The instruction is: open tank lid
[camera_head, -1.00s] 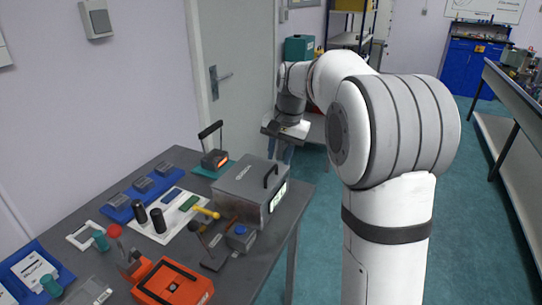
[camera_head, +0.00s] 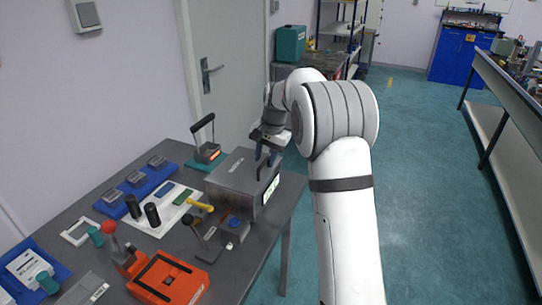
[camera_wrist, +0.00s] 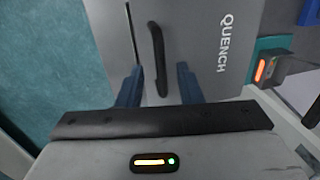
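The tank is a grey metal box (camera_head: 232,184) near the right end of the dark table, and its lid lies flat and closed. The lid (camera_wrist: 200,50) reads "QUENCH" in the wrist view and carries a black bar handle (camera_wrist: 158,58). The handle also shows in the head view (camera_head: 268,166). My gripper (camera_head: 265,158) is over the lid, close to the handle. In the wrist view my gripper (camera_wrist: 158,85) has its two blue fingers spread apart, one on each side of the handle's near end. I cannot tell whether they touch the lid.
A black-handled device with an orange light (camera_head: 208,153) stands behind the tank. A yellow-headed tool (camera_head: 201,206), a small box with a blue button (camera_head: 234,224) and an orange case (camera_head: 168,280) lie toward the front left. Open floor is on the right.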

